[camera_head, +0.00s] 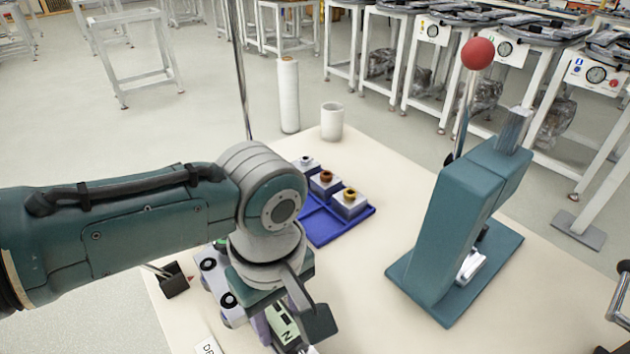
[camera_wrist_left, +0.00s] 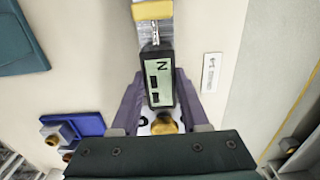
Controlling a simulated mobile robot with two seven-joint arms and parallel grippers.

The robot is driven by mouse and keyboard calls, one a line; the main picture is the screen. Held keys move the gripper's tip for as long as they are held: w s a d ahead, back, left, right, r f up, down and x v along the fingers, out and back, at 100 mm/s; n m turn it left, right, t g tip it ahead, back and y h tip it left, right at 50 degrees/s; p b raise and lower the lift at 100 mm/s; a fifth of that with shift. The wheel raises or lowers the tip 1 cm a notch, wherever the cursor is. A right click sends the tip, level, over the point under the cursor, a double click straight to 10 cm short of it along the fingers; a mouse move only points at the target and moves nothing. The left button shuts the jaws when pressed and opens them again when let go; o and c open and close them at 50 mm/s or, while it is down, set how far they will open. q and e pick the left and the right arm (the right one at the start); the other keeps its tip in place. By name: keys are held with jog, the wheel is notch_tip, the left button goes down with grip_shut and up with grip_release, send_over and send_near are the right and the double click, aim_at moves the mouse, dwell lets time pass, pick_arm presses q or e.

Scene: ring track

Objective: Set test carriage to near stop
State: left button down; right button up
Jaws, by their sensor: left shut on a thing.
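A dark force gauge with a pale display marked N (camera_head: 285,322) is at the bottom of the head view, partly hidden by my left gripper. In the left wrist view the gauge (camera_wrist_left: 158,85) sits between the two purple fingers of my left gripper (camera_wrist_left: 157,104), which is shut on it. A short hook on the gauge's far end points at a silver rail-like part (camera_wrist_left: 150,35) with a yellow block (camera_wrist_left: 152,9). A brass-coloured knob (camera_wrist_left: 164,124) shows near the gripper's palm. I cannot make out which part is the near stop.
A blue tray (camera_head: 340,232) with several grey blocks stands behind the gripper. A teal lever press (camera_head: 447,225) with a red ball stands to the right. A white cup (camera_head: 332,121) and a white roll (camera_head: 288,95) are at the back. Bare tabletop lies between tray and press.

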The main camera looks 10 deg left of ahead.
pick_arm(q)
jog(key=s+d+p, duration=0.1)
jog(key=d, duration=0.1)
jog(key=s+d+p, duration=0.1)
jog(key=s+d, duration=0.1)
jog(key=s+d+p, duration=0.1)
jog(key=s+d, duration=0.1)
jog(key=shift+d+r, duration=0.15)
jog(key=shift+d, duration=0.1)
jog(key=shift+s+d, duration=0.15)
jog(key=shift+d, duration=0.1)
jog(key=shift+c, duration=2.2)
grip_release()
jog(key=shift+s, duration=0.1)
jog(key=shift+o, duration=0.2)
